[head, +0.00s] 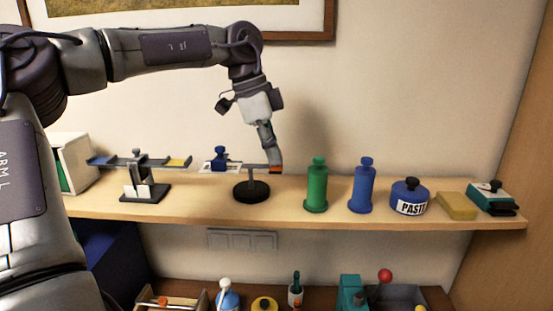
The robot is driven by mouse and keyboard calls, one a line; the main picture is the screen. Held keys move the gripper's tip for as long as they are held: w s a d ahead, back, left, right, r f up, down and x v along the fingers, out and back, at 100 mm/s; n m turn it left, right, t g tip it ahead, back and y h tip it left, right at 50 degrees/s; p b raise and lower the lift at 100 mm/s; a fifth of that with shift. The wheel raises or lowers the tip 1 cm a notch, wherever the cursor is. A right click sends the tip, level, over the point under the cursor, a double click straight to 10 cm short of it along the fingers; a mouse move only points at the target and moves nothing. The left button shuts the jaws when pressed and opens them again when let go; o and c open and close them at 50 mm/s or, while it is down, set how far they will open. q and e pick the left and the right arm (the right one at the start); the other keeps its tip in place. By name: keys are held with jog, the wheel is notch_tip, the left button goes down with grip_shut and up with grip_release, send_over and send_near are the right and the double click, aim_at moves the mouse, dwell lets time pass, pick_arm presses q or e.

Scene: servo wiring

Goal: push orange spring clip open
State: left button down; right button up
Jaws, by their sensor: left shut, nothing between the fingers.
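The orange spring clip (275,169) is a small orange patch at the right end of a thin arm on a round black stand (251,191). My left gripper (273,160) points down right at the clip, its shut fingertips at or just above it; I cannot tell whether they touch. The fingers hide part of the clip, so how far it is open is unclear. A blue piece (220,158) sits on a white plate at the left of the stand. My right gripper is not in view.
On the shelf (290,215), a balance-like stand (140,180) is to the left. A green bottle (317,187), blue bottle (363,187), paste pot (410,197), yellow sponge (456,205) and teal device (491,196) are to the right. Several items stand on the lower surface.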

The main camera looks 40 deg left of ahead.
pick_arm(q)
jog(key=shift+f, duration=0.45)
